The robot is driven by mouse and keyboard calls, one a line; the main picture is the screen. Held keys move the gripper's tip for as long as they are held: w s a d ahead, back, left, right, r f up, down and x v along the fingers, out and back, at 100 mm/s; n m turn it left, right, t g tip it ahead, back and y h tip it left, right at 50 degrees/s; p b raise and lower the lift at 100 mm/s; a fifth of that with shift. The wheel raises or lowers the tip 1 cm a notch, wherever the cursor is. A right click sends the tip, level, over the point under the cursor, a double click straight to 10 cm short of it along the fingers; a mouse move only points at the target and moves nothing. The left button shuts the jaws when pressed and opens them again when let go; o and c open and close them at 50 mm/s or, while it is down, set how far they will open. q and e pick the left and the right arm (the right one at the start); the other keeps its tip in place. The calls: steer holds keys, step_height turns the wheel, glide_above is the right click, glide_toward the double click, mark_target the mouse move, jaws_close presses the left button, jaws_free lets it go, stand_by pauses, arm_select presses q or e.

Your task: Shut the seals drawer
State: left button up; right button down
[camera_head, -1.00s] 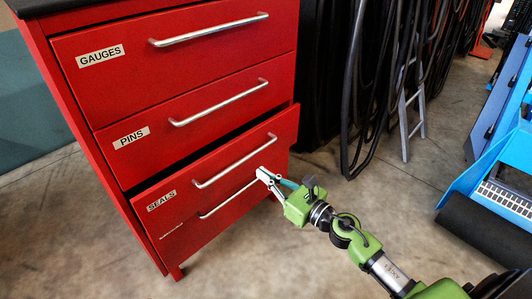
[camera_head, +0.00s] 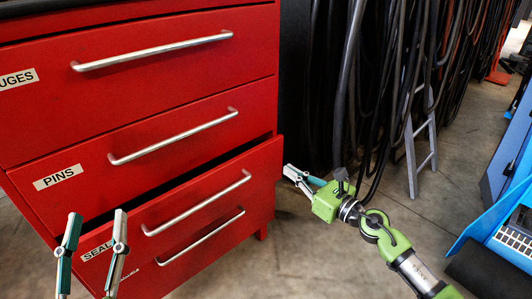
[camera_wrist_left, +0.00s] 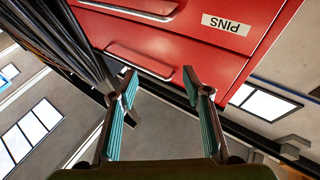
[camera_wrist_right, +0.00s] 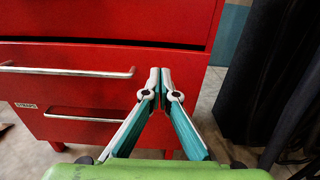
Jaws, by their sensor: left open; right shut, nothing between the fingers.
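The seals drawer (camera_head: 215,183) is a red front with a silver bar handle, below the pins drawer (camera_head: 150,130). It stands out a little, with a dark gap above it. Its label is partly hidden by my left gripper (camera_head: 97,225), which is open and empty in front of the cabinet's left part. The left wrist view shows this gripper (camera_wrist_left: 160,80) spread, with an upside-down PINS label beyond. My right gripper (camera_head: 290,172) is shut and empty, near the cabinet's right edge. In the right wrist view its tips (camera_wrist_right: 160,75) meet beside the seals handle (camera_wrist_right: 75,71); contact cannot be told.
A gauges drawer (camera_head: 130,80) is at the top of the cabinet, and a lower drawer with its own handle (camera_head: 200,238) is below seals. Dark hoses (camera_head: 345,90) hang at the right, near a grey ladder (camera_head: 412,150). Bare floor lies right of the cabinet.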

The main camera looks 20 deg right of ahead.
glide_toward(258, 150)
steer(key=x, duration=0.6)
steer(key=shift+a, duration=0.1)
arm_select(q)
steer(key=shift+s+r+t+b, duration=0.15)
steer(key=shift+s+r+t, duration=0.1)
steer(key=shift+r, duration=0.2)
steer(key=shift+s+r+t+b, duration=0.15)
steer(key=shift+r+t, duration=0.1)
steer(key=shift+r, duration=0.2)
arm_select(e)
steer(key=shift+w+a+r, duration=0.1)
steer(key=shift+w+a, duration=0.1)
steer(key=shift+w, duration=0.3)
steer(key=shift+x, duration=1.3)
arm_select(q)
steer(key=shift+s+r+t+h, duration=0.15)
steer(key=shift+s+r+t, duration=0.15)
steer(key=shift+r, duration=0.1)
steer(key=shift+s+r+t+h, duration=0.15)
steer(key=shift+r+t, duration=0.15)
steer(key=shift+r, duration=0.1)
steer(key=shift+s, duration=0.1)
arm_select(e)
steer(key=shift+s, duration=0.1)
